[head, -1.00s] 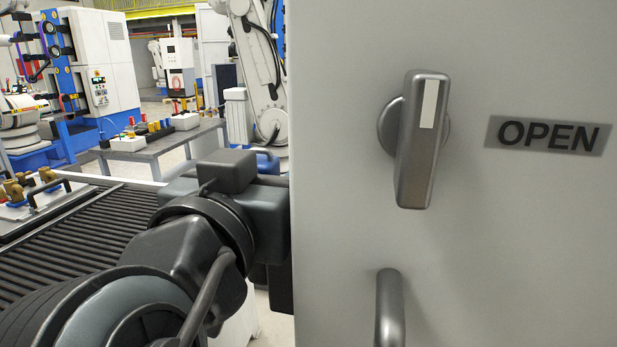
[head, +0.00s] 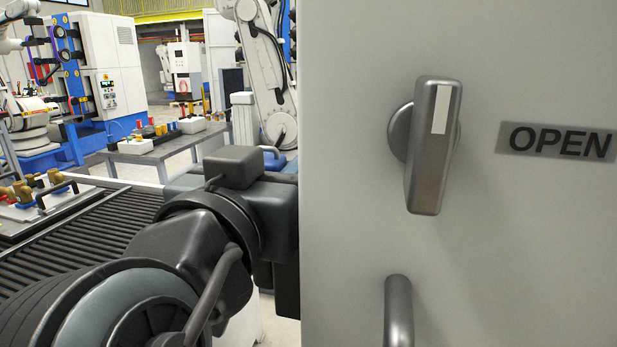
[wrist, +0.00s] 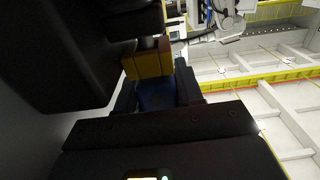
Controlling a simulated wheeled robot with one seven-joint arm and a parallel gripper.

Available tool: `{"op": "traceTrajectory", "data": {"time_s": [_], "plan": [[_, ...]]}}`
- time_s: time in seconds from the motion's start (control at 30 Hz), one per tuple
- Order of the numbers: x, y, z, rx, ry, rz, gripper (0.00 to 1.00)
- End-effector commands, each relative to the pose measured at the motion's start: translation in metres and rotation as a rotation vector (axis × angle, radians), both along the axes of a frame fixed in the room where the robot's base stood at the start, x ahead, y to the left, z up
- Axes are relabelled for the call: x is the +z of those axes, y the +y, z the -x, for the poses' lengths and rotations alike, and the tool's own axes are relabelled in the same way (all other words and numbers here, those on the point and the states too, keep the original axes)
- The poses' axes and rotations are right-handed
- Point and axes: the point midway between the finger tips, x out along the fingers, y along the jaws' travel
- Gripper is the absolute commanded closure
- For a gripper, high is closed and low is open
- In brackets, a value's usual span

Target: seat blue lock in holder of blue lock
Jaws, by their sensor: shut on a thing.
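In the wrist view, my gripper (wrist: 157,92) has its two dark fingers closed on a dark blue thing (wrist: 158,97), which looks like the blue lock; it lies in shadow and its outline is hard to make out. A yellow block (wrist: 149,63) shows just beyond the blue thing, with a greyish part at its top. I cannot tell whether the two touch. In the head view my arm reaches behind a grey panel, which hides my gripper. I cannot make out the holder of the blue lock in either view.
A large grey panel (head: 540,250) with a knob (head: 433,145), a handle (head: 398,310) and an OPEN label (head: 557,141) fills the right of the head view. A roller conveyor (head: 90,225) lies at left. A grey table (head: 165,152) with small coloured items stands behind.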

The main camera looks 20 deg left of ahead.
Motion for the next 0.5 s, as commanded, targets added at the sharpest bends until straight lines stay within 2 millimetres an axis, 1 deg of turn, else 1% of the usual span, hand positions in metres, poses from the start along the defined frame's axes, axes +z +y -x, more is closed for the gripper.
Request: {"op": "traceTrajectory", "data": {"time_s": [0.17, 0.47, 0.5], "plan": [[0.02, 0.0, 0.0, 0.001, -0.004, -0.006, 0.97], [0.068, -0.001, 0.0, 0.0, -0.004, -0.006, 0.97], [0.063, 0.001, 0.012, 0.004, -0.004, -0.002, 0.97]]}}
